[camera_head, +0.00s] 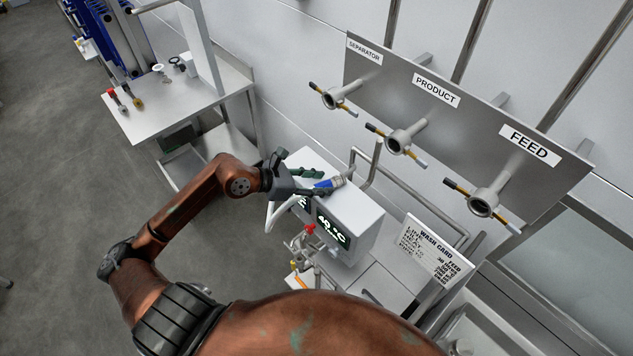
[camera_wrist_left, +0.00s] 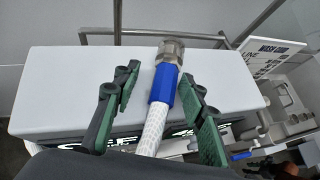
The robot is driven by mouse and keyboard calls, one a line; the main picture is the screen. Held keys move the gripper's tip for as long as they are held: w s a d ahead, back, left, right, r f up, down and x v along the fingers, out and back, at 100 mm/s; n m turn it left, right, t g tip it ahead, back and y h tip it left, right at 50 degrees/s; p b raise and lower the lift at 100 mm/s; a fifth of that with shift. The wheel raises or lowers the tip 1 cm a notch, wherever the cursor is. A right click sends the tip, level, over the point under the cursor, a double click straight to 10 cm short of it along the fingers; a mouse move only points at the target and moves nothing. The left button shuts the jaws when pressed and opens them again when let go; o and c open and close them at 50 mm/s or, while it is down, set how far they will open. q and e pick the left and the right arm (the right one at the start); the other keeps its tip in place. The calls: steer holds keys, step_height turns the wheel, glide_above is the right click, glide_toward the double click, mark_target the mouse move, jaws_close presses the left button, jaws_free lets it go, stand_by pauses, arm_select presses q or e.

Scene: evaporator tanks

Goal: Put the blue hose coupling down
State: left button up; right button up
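The blue hose coupling (camera_wrist_left: 163,84) has a grey metal end and a white braided hose (camera_wrist_left: 151,130). It lies over the top of a white control box (camera_wrist_left: 60,85) and appears to rest on it. In the head view the coupling (camera_head: 328,183) is near the box's back edge. My left gripper (camera_wrist_left: 160,77) is open, with one green-padded finger on each side of the coupling. A gap shows at the left finger; whether the right finger touches cannot be told. In the head view the left gripper (camera_head: 305,178) is just above the box top. My right gripper is out of view.
Pipe rails (camera_head: 372,168) run behind the box. A wash card (camera_head: 435,250) stands to its right. A panel (camera_head: 455,125) with three labelled ports, SEPARATOR, PRODUCT and FEED, is on the wall.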

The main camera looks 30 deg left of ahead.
arm_select(q)
steer(key=shift+r, duration=0.25)
steer(key=b+v, duration=0.3)
steer(key=v, duration=0.9)
steer(key=shift+f, duration=0.1)
